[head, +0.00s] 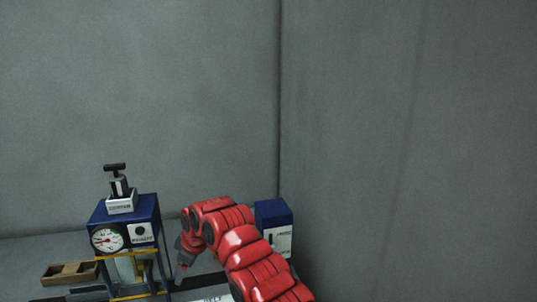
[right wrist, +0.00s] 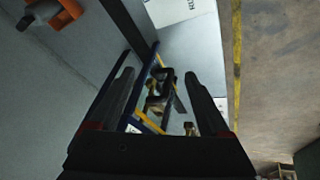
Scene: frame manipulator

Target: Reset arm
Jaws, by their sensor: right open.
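My right arm (head: 245,250) is red and comes in from the bottom of the head view, bent toward the left. Its dark right gripper (head: 184,258) points down beside the blue machine (head: 150,210). In the right wrist view the two dark fingers of my right gripper (right wrist: 160,76) are wide apart. Dark and brass-coloured parts (right wrist: 157,100) and a blue-and-yellow frame (right wrist: 142,75) show between and beyond the fingers. Nothing is visibly held, and I cannot tell whether the fingers touch these parts. My left gripper is in neither view.
The machine carries a round gauge (head: 107,238) and a black-handled device (head: 121,196) on top. A wooden tray (head: 70,272) lies to its left. A blue-and-white box (head: 274,222) stands behind my arm. Grey walls (head: 400,120) close the space; the air above is clear.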

